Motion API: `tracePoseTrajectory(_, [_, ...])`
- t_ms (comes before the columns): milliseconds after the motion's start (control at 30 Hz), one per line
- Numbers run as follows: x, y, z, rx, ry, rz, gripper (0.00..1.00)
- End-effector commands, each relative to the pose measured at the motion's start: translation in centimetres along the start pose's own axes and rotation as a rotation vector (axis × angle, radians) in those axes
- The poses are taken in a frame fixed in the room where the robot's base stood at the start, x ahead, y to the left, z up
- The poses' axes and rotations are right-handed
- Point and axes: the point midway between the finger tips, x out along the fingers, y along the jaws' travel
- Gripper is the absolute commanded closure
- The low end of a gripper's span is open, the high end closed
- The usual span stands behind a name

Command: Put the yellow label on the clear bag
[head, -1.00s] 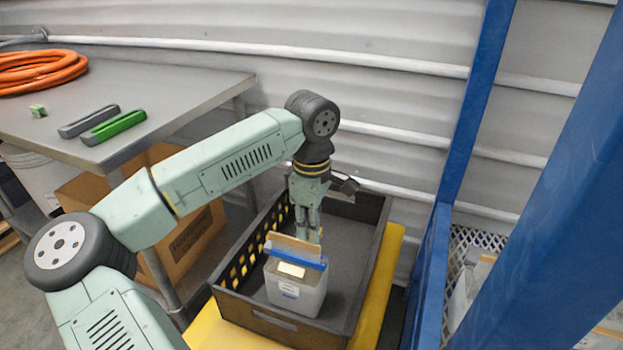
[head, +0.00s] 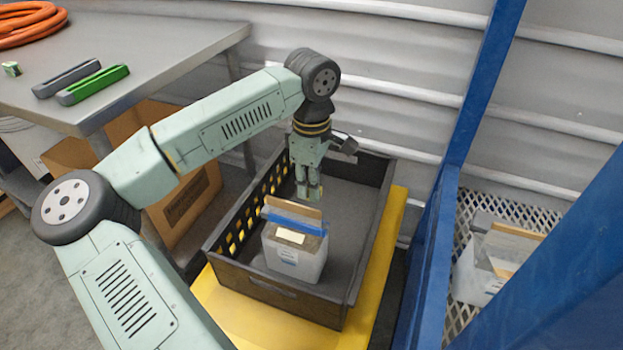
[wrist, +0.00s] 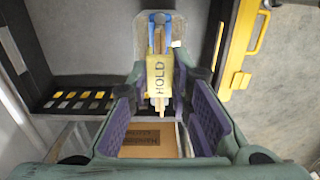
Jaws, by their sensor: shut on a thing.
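The clear bag (head: 297,262) stands upright in the dark crate. Its top has a tan strip and a blue strip (head: 301,224). A pale patch (head: 290,236) and a white printed label are on its near side. My gripper (head: 308,195) points down just above the bag's top edge. In the wrist view its fingers are closed on the yellow label (wrist: 158,78), whose word HOLD faces the camera. The label overlaps the bag's top strip (wrist: 157,38); I cannot tell whether they touch. In the head view I cannot make out the held label clearly.
The dark crate (head: 345,306) sits on a yellow base (head: 235,318), with free floor right of the bag. A blue frame (head: 468,120) stands at the right, with another bag (head: 480,276) behind it. A metal table (head: 165,50) and a cardboard box (head: 190,205) are at the left.

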Motion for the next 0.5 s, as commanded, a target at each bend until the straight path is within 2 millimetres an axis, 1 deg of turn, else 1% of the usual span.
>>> tracePoseTrajectory(33, [0.8,0.0,0.0,0.0,-0.001,-0.001,0.92])
tracePoseTrajectory(300, [3.4,0.0,0.0,0.0,0.0,0.0,0.92])
tracePoseTrajectory(500, [4.8,0.0,0.0,0.0,0.0,0.0,0.92])
